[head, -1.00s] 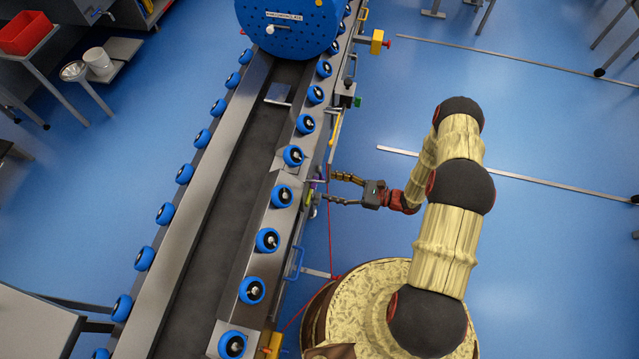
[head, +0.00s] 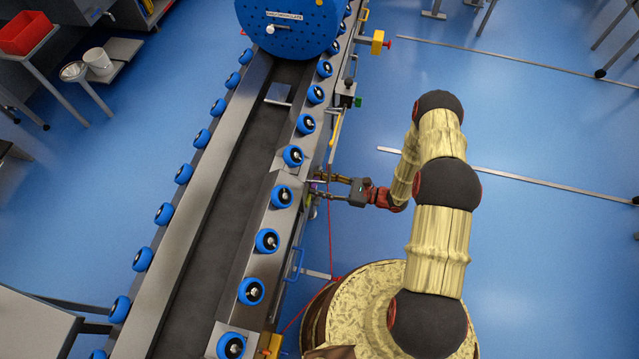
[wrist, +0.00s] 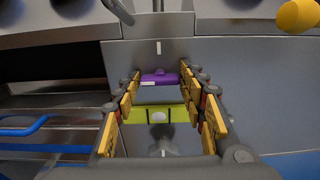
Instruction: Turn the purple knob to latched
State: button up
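The purple knob (wrist: 160,78) shows in the wrist view as a flat bar lying crosswise on a grey metal face, with a white mark at its left end. A yellow-green part (wrist: 160,115) with a pale round spot lies nearer, also between the fingers. In the head view my gripper (head: 318,187) reaches the conveyor's right side, and the knob is mostly hidden there.
The conveyor rail (head: 283,196) carries blue rollers and a blue drum (head: 290,25). A yellow knob (wrist: 298,15) and a blue handle (wrist: 24,127) lie to the sides in the wrist view. A red cord (head: 330,240) hangs nearby.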

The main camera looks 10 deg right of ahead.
jog(key=c, duration=0.6)
jog(key=shift+c, duration=0.4)
jog(key=shift+m, duration=0.4)
jog(key=m, duration=1.7)
jog(key=o, duration=1.1)
